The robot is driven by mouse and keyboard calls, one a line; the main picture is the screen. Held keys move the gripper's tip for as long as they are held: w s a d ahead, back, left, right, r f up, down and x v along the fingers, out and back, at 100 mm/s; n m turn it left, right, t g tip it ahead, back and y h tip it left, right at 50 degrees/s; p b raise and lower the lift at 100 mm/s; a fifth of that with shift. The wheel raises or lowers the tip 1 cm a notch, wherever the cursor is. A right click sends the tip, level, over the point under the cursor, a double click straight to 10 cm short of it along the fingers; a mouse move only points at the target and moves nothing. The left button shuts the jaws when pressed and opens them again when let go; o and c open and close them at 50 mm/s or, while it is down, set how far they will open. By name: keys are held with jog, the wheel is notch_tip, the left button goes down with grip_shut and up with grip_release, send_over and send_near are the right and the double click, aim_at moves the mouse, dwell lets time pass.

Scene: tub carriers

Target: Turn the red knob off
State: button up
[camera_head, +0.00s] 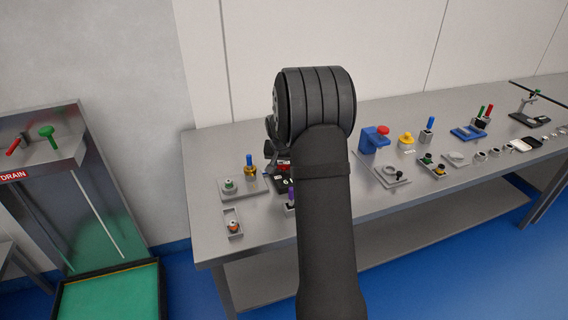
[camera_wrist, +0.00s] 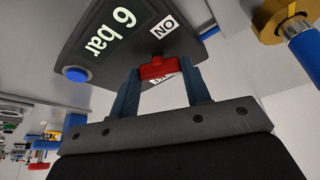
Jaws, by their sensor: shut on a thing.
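The red knob (camera_wrist: 158,68) sits on a dark panel (camera_wrist: 120,50) marked "6 bar" in the wrist view. My gripper (camera_wrist: 161,74) is shut on the knob, with one blue-grey finger on each side. A white "ON" label (camera_wrist: 164,26) lies on the panel just beyond the knob. A second white label, partly hidden by the knob, lies on its near side; its text is not readable. In the head view my arm covers most of the panel (camera_head: 280,183) and the gripper, and a small bit of red shows there.
A blue-handled brass fitting (camera_head: 249,166) stands left of the panel and shows at upper right in the wrist view (camera_wrist: 300,32). A blue button (camera_wrist: 75,74) is on the panel. A blue stand with a red knob (camera_head: 375,138) and several fixtures fill the bench (camera_head: 430,205) to the right.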

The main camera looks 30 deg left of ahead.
jog(key=m+h, duration=0.1)
jog(key=m, duration=0.3)
jog(key=m+h, duration=0.1)
jog(key=m, duration=0.1)
jog(key=shift+a+m+h, duration=0.25)
jog(key=shift+m+h, duration=0.05)
jog(key=m+h, duration=0.1)
jog(key=m, duration=0.2)
jog(key=m+g+h, duration=0.1)
jog(key=m, duration=0.2)
jog(key=shift+a, duration=0.1)
dwell(0.3)
jog(key=o, duration=1)
jog(key=v, duration=1.7)
jog(key=shift+w+a+r, duration=0.1)
jog(key=shift+w+r, duration=0.05)
jog(key=shift+r, duration=0.1)
